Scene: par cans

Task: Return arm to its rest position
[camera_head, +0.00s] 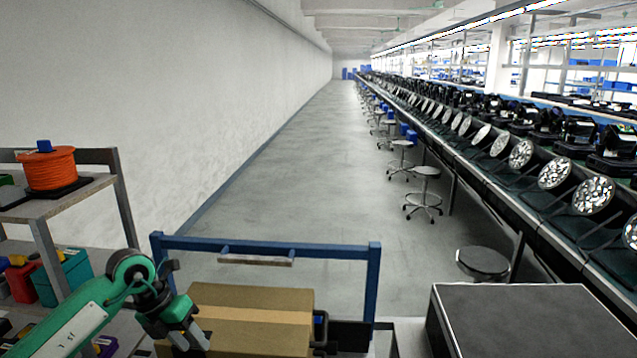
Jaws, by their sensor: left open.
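My left arm, green and black, comes in from the lower left. My left gripper (190,337) is at the bottom, open, beside the left part of a brown cardboard box (255,305). I see nothing held between its fingers, and I cannot tell whether it touches the box. My right gripper is not in view.
A blue cart frame (375,290) stands behind the box. A shelf (90,188) at left holds an orange cable spool (48,168); a teal bin (68,275) sits below. A dark-topped case (535,320) is at lower right. The aisle floor (300,170) ahead is clear, with stools along the right workbench.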

